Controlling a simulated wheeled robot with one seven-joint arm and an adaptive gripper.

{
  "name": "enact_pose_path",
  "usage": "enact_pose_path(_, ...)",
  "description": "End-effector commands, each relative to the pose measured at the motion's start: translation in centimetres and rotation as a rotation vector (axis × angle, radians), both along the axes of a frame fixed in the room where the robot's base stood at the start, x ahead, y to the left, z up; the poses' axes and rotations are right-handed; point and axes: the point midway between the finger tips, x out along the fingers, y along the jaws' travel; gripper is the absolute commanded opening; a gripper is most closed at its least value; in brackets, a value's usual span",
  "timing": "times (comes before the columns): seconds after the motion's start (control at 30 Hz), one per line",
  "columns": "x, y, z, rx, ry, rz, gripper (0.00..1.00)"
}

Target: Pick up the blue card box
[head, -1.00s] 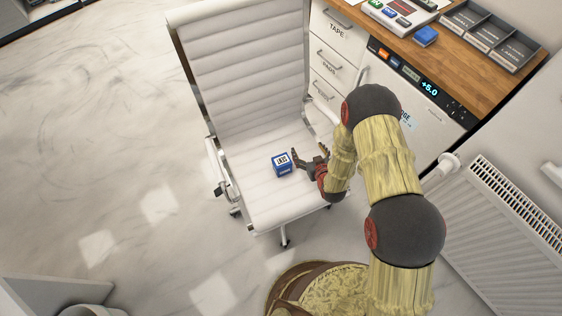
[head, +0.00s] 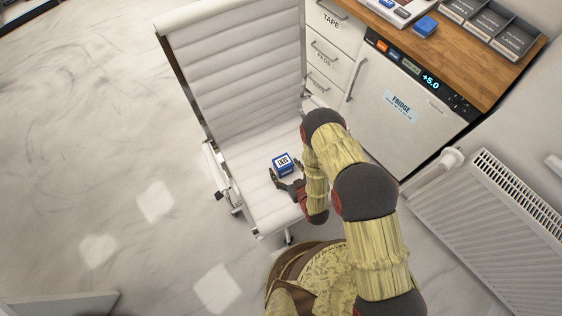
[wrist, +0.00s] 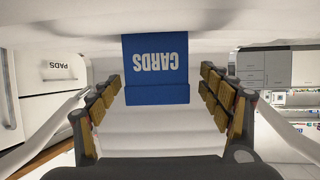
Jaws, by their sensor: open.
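The blue card box (head: 282,165) sits on the seat of the white chair (head: 262,198). In the wrist view the box (wrist: 156,94) shows a blue front and a white label reading CARDS, upside down in the picture. My gripper (head: 287,177) is at the near side of the box in the head view. In the wrist view the fingers of my gripper (wrist: 172,100) are spread on the left and right, with the box centred between them and a gap on each side. Whether the fingertips reach past the box's front face is hard to tell.
The chair's ribbed backrest (head: 235,70) rises behind the seat. A drawer cabinet (head: 325,55) and a fridge (head: 400,110) stand to the right under a wooden counter (head: 450,50). Another blue box (head: 425,26) lies on the counter. A radiator (head: 490,220) is at the right.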

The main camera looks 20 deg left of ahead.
Motion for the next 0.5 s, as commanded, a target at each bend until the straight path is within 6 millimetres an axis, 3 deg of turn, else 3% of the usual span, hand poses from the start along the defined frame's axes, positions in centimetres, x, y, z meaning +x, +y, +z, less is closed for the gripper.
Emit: enact_pose_path(0.5, 4.0, 4.2, -2.6, 0.0, 0.0, 0.0, 0.78)
